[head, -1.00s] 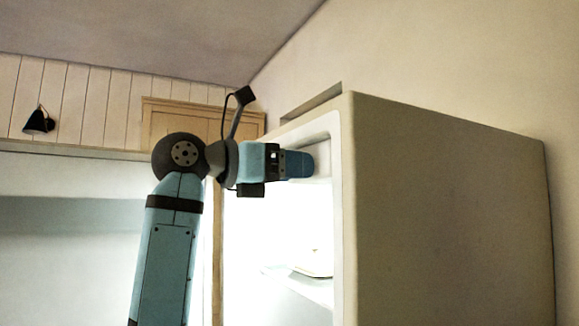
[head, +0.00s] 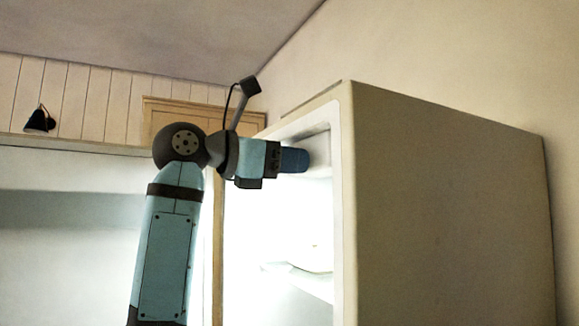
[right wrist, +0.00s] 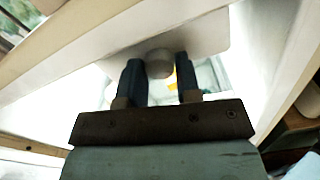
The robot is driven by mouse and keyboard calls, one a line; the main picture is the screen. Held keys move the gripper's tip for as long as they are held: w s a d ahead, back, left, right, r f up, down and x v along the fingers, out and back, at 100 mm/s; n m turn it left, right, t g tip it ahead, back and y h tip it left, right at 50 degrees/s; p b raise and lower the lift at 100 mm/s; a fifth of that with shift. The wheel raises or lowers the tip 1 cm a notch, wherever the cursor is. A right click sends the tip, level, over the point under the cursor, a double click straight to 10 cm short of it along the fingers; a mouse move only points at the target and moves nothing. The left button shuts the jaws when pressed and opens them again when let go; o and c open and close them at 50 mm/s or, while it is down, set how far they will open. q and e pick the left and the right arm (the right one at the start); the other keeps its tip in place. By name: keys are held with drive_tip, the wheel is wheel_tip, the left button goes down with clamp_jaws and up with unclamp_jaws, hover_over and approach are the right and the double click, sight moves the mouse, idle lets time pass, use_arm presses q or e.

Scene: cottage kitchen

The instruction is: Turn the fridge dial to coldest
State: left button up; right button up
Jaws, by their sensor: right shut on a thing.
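The fridge (head: 450,210) stands open at the right of the head view, its lit inside facing left. My right gripper (head: 308,161) reaches into the top of the opening, by the pale housing (head: 320,152) under the fridge's ceiling. In the right wrist view the round grey dial (right wrist: 160,62) sits between the two dark fingers of my right gripper (right wrist: 161,72), which is shut on it. In the head view the dial is hidden behind the fingers. Its marks cannot be read. My left gripper is not in view.
A pale shelf (head: 305,280) with something white on it lies below the gripper inside the fridge. The fridge's front rim (head: 345,220) is close to the right of my gripper.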

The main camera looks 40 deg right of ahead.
drive_tip(key=shift+m+b, duration=1.65)
drive_tip(key=shift+m, duration=2.85)
drive_tip(key=o, duration=0.9)
drive_tip(key=shift+r, duration=0.1)
